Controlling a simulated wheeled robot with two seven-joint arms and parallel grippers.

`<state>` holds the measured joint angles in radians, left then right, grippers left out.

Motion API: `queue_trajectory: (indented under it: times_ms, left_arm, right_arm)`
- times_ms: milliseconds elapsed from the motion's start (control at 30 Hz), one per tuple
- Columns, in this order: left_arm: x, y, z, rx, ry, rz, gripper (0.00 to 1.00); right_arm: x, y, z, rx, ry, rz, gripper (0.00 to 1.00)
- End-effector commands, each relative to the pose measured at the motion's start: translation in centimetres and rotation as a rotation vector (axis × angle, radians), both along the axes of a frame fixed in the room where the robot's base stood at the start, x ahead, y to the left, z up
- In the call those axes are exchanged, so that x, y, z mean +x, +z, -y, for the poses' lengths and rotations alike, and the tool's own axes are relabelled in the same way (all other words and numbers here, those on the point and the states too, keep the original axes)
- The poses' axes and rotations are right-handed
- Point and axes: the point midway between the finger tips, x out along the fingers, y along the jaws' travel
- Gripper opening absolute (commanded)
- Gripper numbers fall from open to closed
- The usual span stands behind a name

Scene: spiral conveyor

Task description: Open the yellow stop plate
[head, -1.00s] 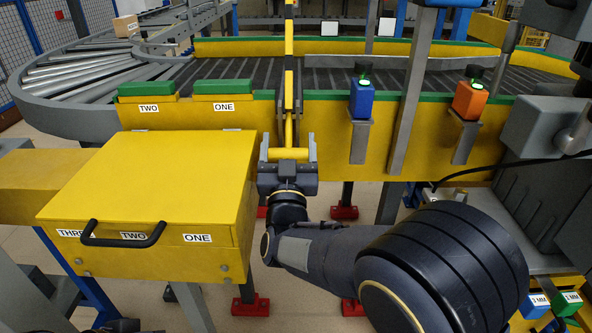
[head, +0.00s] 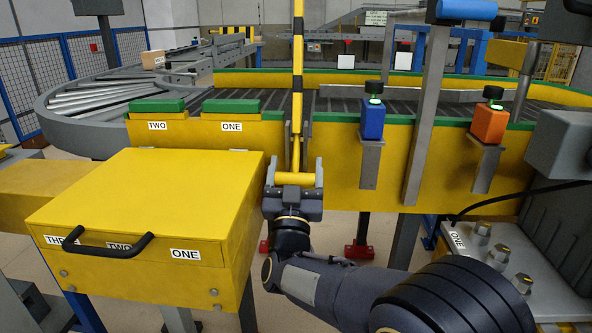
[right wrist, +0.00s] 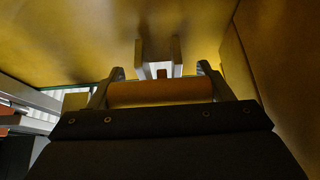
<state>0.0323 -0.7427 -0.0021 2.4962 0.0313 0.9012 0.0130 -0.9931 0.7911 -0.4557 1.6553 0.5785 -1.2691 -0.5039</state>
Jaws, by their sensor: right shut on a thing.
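The yellow stop plate appears to be the tall, narrow, upright piece (head: 298,58) with black bands, standing at a gap in the yellow conveyor side wall. A yellow handle-like bar (head: 293,179) is near its lower end. My right gripper (head: 294,181) is shut on this bar, with a finger at each end. In the right wrist view the bar (right wrist: 160,92) lies crosswise between the fingers, and a forked grey bracket (right wrist: 158,58) stands beyond it. How far the plate is open cannot be told. My left gripper is not in view.
A yellow box (head: 150,200) with a black handle stands left of my right arm. Blue (head: 372,120) and orange (head: 489,124) button units are mounted right of the gripper. A grey post (head: 428,110) stands between them. Roller conveyor (head: 100,95) curves at the left.

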Motion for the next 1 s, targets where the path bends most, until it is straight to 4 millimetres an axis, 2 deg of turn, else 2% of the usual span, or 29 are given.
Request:
queue_trajectory:
  times_ms: [867,900,1000]
  left_arm:
    - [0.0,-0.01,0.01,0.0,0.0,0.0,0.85]
    - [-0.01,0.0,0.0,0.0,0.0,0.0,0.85]
    - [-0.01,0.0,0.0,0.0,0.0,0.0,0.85]
  right_arm:
    - [0.22,-0.17,0.18,-0.002,-0.003,-0.007,0.32]
    - [0.21,-0.17,0.18,-0.002,-0.003,-0.006,0.78]
    - [0.16,-0.11,0.14,-0.001,-0.003,-0.005,0.91]
